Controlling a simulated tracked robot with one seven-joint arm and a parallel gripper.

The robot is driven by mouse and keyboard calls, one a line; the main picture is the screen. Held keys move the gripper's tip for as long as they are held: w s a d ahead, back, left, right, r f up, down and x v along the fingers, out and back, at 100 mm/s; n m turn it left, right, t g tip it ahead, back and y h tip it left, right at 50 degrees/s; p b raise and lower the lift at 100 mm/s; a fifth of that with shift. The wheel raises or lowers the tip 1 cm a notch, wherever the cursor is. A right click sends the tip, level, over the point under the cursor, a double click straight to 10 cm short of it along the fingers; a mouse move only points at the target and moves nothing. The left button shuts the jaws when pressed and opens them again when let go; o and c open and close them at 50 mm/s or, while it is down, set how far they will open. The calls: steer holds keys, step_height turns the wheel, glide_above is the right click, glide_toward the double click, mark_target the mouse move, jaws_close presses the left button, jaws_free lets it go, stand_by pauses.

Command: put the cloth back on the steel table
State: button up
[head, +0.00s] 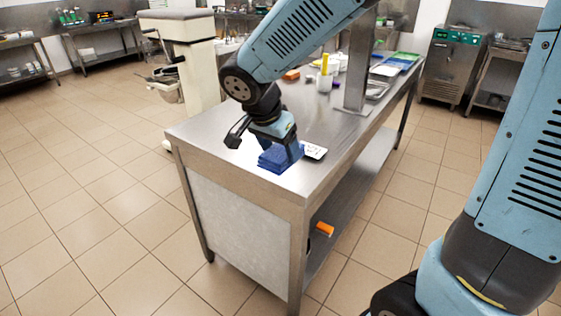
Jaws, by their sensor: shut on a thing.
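The blue cloth (272,162) is a folded stack at the near end of the steel table (215,136). My gripper (283,150) points down at the cloth and is shut on it. The cloth is at the tabletop; I cannot tell whether its underside touches the steel. The fingers and part of the cloth's upper side are hard to make out against each other.
A small white card or tray (314,151) lies right beside the cloth. A steel post (358,70) rises from the table, with bottles (325,80) and trays behind it. An orange object (325,228) is on the lower shelf. The table's near left corner is clear.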

steer(key=w+f, duration=0.3)
steer(key=w, duration=0.1)
steer(key=w+d+f, duration=0.1)
steer(key=w+f, duration=0.2)
steer(key=w, duration=0.1)
steer(key=w+f, duration=0.2)
steer(key=w, duration=0.1)
steer(key=shift+w+d+f, duration=0.35)
steer(key=shift+w+f, duration=0.05)
steer(key=shift+w+d+f, duration=0.1)
steer(key=shift+w+f, duration=0.25)
steer(key=shift+f, duration=0.25)
step_height(320, 180, down, 2)
steer(key=shift+f, duration=0.3)
steer(key=shift+c, duration=0.4)
steer(key=o, duration=1.1)
steer(key=v, duration=1.2)
